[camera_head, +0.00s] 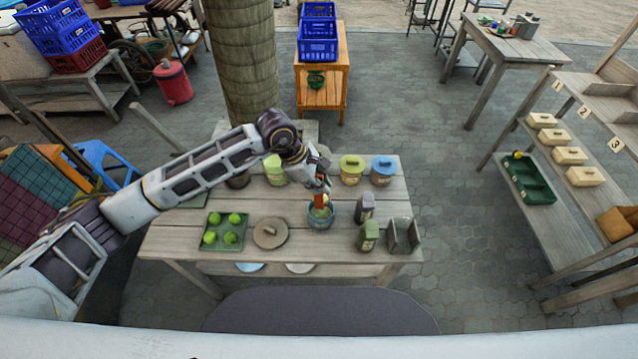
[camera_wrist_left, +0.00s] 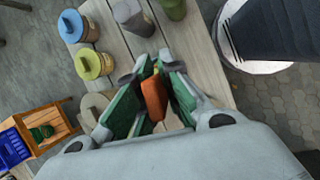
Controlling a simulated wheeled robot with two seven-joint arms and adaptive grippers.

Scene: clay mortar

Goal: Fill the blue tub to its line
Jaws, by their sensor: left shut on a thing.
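A small blue-grey tub (camera_head: 320,218) stands on the slatted wooden table, right of the middle. My left gripper (camera_head: 320,198) points down over it, shut on an orange-red thing whose lower end is at the tub's mouth. In the left wrist view the orange thing (camera_wrist_left: 155,98) sits between the green finger pads (camera_wrist_left: 152,95). I cannot tell whether it is a handle or touches the tub. A line on the tub and its fill level are too small to make out. My right gripper is not in view.
Lidded canisters, yellow-green (camera_head: 351,168) and blue-topped (camera_head: 384,170), stand behind the tub. A grey box (camera_head: 365,207) and a green box (camera_head: 369,235) stand to its right. A round brown lid-like disc (camera_head: 270,233) and a green tray (camera_head: 210,244) of green balls lie left.

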